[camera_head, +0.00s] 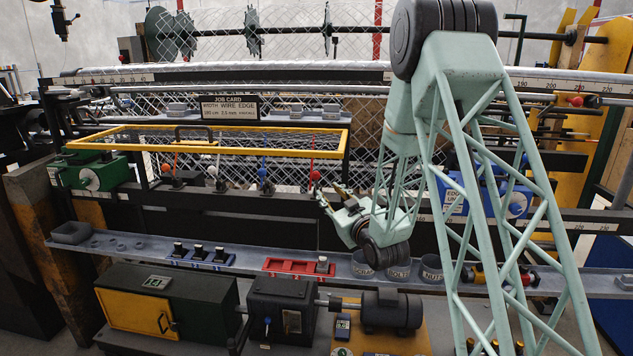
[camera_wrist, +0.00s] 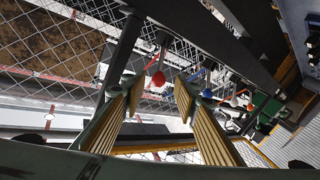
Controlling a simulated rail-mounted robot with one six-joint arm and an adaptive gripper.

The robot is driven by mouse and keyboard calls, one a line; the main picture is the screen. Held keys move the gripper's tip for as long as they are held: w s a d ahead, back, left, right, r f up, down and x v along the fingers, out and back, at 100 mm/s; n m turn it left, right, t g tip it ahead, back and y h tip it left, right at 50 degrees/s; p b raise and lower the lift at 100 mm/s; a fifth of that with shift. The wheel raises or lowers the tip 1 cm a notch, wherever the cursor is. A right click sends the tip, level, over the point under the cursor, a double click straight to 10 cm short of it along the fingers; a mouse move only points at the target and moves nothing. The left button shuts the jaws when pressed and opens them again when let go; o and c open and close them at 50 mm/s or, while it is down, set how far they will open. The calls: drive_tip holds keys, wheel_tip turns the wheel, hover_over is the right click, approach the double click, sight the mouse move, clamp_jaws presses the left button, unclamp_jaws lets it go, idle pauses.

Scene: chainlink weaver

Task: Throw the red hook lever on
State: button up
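The red lever (camera_head: 315,175) is the rightmost of a row of levers along the dark beam, with a round red knob at its end. In the wrist view its red knob (camera_wrist: 158,78) lies between and just beyond my fingertips, on its rod. My gripper (camera_head: 324,196) is just below and right of the knob in the head view. In the wrist view my gripper (camera_wrist: 158,86) is open with ribbed yellow pads apart. I cannot tell whether a finger touches the knob. Any label at the lever's base is not readable.
Blue (camera_head: 263,172), white (camera_head: 212,172) and orange (camera_head: 166,167) levers stand to the left. A yellow frame (camera_head: 210,149) hangs above the levers, with wire mesh (camera_head: 360,145) behind. A shelf below holds a red tray (camera_head: 285,266) and cups.

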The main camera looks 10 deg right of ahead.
sight(317, 180)
drive_tip(key=shift+w+a+b, duration=0.15)
drive_tip(key=shift+w+a, duration=0.2)
drive_tip(key=shift+w, duration=1.75)
drive_tip(key=shift+w+a+b, duration=0.2)
drive_tip(key=shift+w+a, duration=0.2)
drive_tip(key=shift+w, duration=1.7)
drive_tip(key=shift+w+a+b, duration=0.15)
drive_tip(key=shift+w+a, duration=0.2)
drive_tip(key=shift+w, duration=1.75)
drive_tip(key=shift+c, duration=0.9)
clamp_jaws()
